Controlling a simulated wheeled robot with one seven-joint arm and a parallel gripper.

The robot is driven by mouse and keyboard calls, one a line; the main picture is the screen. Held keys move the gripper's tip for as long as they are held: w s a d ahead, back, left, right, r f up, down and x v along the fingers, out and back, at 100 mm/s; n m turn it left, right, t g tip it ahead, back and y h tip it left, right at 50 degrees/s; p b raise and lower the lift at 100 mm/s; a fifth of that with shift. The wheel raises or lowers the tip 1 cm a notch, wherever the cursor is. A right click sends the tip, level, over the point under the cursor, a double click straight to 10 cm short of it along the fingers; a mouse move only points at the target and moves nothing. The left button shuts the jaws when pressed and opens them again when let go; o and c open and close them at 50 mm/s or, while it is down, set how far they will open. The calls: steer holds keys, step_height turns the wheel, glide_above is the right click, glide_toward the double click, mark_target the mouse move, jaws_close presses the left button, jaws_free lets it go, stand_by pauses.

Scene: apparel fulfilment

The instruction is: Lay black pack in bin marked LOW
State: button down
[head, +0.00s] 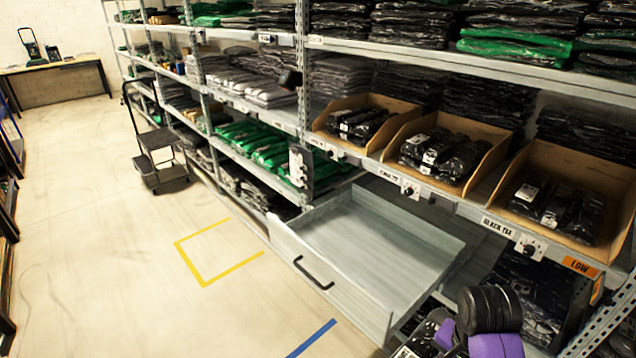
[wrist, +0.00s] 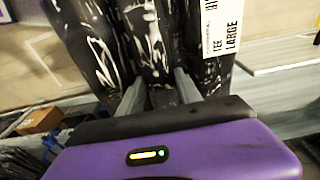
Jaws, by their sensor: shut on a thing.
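The black pack (wrist: 150,40) is shiny, dark and wrapped in clear film, with a white label reading "TEE LARGE". My gripper (wrist: 160,92) is shut on it, with a grey finger on each side. In the head view, the pack is partly visible at the bottom edge, beside my purple and black wrist, in front of and below the shelf. The bin with the orange LOW tag (head: 580,267) near its front right corner is the rightmost brown open bin (head: 575,165). It has several black packs (head: 558,212) in it. My gripper is apart from this bin.
Two more brown bins with black packs (head: 455,158) stand left of it. A grey drawer (head: 375,240) is pulled out below the shelf. A rack upright (head: 602,325) stands at the lower right. A step cart (head: 160,160) stands farther back. The floor at left is clear.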

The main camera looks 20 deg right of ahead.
steer(key=w+a+n, duration=0.1)
steer(key=a+n, duration=0.1)
steer(key=a, duration=0.1)
steer(key=w+a+f+n, duration=0.1)
steer(key=w+a+n, duration=0.1)
steer(key=a, duration=0.1)
steer(key=w+a+f+n, duration=0.1)
steer(key=a+n, duration=0.1)
steer(key=a, duration=0.1)
steer(key=shift+w+f+n+t+y, duration=0.15)
steer(key=shift+w+n+t+y, duration=0.15)
steer(key=shift+w+n, duration=0.1)
steer(key=w+a+f+n, duration=0.2)
steer(key=w+a+n, duration=0.1)
steer(key=a+n, duration=0.4)
steer(key=a, duration=0.3)
steer(key=shift+a+f+y, duration=0.2)
steer(key=shift+a+y, duration=0.2)
stand_by(0.6)
